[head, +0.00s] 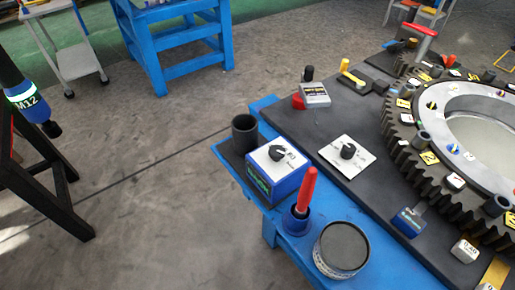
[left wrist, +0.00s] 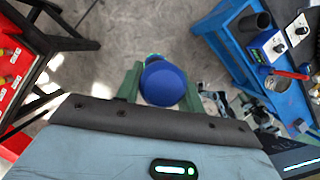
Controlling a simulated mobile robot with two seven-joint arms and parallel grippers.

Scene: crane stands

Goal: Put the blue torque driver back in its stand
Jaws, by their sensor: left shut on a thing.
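The blue torque driver (head: 38,107) hangs in the air at the left edge of the head view, tilted, with a white and green M12 band and a dark tip. In the left wrist view its round blue end (left wrist: 163,84) sits between the green fingers of my left gripper (left wrist: 163,95), which is shut on it. My left gripper is outside the head view. On the blue bench a black open cup (head: 244,132) stands empty; it also shows in the left wrist view (left wrist: 254,24). I cannot tell for sure which holder is the driver's stand. My right gripper is not in view.
Beside the cup are a blue box with a knob (head: 273,182), a red-handled tool (head: 306,190) upright in a blue holder (head: 295,222) and a round tin (head: 341,250). A large gear ring (head: 415,150) lies right. Open floor separates the driver and bench.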

